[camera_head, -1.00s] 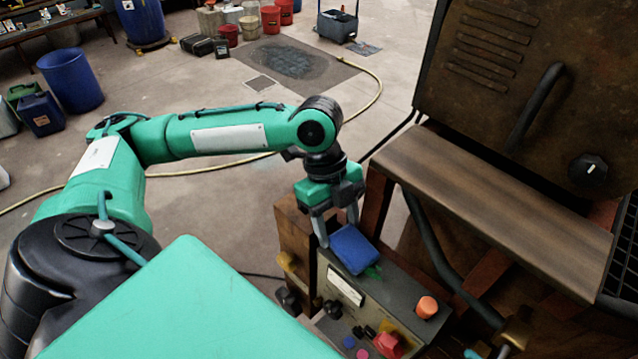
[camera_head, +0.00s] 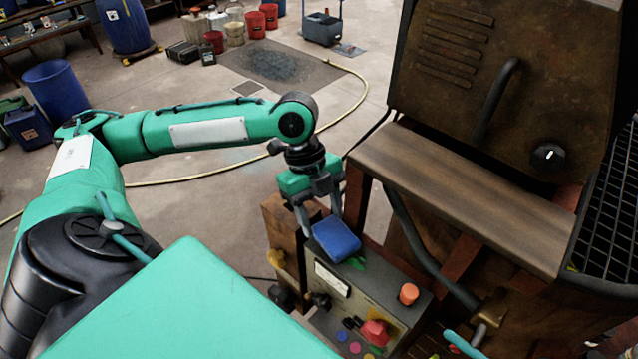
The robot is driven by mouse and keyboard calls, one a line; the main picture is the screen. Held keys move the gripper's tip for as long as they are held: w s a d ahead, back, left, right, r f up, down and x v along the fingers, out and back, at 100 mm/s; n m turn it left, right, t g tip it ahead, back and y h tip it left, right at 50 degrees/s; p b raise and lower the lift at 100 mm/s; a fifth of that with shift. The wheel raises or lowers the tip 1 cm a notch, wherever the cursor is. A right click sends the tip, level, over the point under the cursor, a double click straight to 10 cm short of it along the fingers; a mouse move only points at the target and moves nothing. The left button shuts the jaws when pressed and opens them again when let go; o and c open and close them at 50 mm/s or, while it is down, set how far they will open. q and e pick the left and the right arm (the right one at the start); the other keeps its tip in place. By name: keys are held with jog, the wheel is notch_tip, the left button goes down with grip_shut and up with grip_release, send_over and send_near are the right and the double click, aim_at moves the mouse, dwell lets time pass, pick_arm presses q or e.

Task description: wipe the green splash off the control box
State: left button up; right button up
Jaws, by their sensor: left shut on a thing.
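The grey control box (camera_head: 376,292) stands low at the bottom centre, with a white label, an orange knob, a red button on a yellow base and small coloured buttons. A green splash (camera_head: 357,263) shows on its top, near the far left end. My left gripper (camera_head: 321,222) is shut on a blue sponge or cloth (camera_head: 336,240). The blue thing is at the box's far left end, beside the green and partly covering that area. Whether it presses on the surface is hard to tell. My right gripper is not in view.
A rusty machine with a wooden shelf (camera_head: 460,195) rises right of the box, with a dark pipe beside it. A wooden post (camera_head: 287,230) stands left of the box. A yellow hose (camera_head: 215,172) and blue drum (camera_head: 62,87) are on the floor behind.

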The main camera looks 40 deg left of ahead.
pick_arm(q)
jog(key=shift+a+r, duration=0.1)
jog(key=shift+r, duration=0.2)
jog(key=shift+a, duration=0.3)
jog(key=shift+a+r, duration=0.1)
jog(key=shift+r, duration=2.75)
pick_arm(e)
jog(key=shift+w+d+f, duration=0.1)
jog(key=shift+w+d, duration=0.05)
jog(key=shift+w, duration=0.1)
pick_arm(q)
jog(key=shift+r, duration=0.1)
notch_tip(320, 180, up, 3)
jog(key=shift+f, duration=0.1)
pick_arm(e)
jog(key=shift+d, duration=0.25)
